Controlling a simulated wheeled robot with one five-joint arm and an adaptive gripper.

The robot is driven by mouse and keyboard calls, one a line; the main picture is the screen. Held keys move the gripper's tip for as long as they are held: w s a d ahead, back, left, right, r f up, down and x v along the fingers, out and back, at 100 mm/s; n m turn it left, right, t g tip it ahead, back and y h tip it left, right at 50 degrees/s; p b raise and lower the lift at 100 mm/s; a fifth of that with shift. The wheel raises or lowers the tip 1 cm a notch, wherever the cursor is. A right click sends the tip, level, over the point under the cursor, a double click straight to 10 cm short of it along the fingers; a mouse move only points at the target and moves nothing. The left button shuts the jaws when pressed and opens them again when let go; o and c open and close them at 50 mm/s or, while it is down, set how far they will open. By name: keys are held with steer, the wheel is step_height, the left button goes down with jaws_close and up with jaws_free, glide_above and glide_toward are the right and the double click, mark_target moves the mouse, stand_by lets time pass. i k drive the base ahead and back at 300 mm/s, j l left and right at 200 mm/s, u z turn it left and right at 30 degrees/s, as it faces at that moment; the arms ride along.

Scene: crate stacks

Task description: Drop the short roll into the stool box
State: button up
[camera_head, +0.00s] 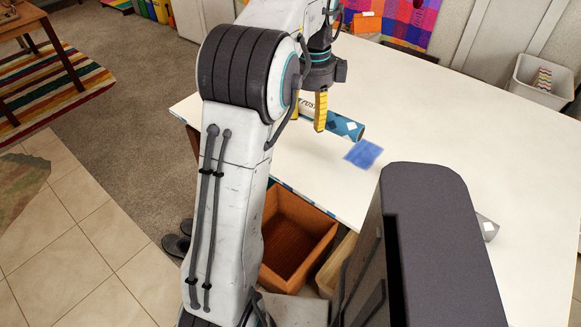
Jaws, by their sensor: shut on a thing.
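My gripper (308,110) is at the upper middle, over the white table, with yellow fingers pointing down. It is shut on a roll (346,126) with a blue and white pattern; the roll's right end sticks out past the fingers. A pale part with dark lettering shows between the fingers. My arm hides the roll's left part, so its full length cannot be told. An open orange-brown box (322,232), apparently the stool box, stands low beside the table's near edge, below and left of the gripper. Its inside looks empty where visible; my arm covers its left side.
The white table (430,120) has broad free room on the right. A blue square piece (363,154) lies near the roll. A grey item (487,228) is partly hidden. A pale bin (521,83) holds a colourful roll (544,79). A beige container (338,262) adjoins the brown box.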

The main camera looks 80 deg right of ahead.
mark_target(301, 249)
steer(key=z, duration=2.75)
steer(key=k+j, duration=1.15)
steer(key=j, duration=0.25)
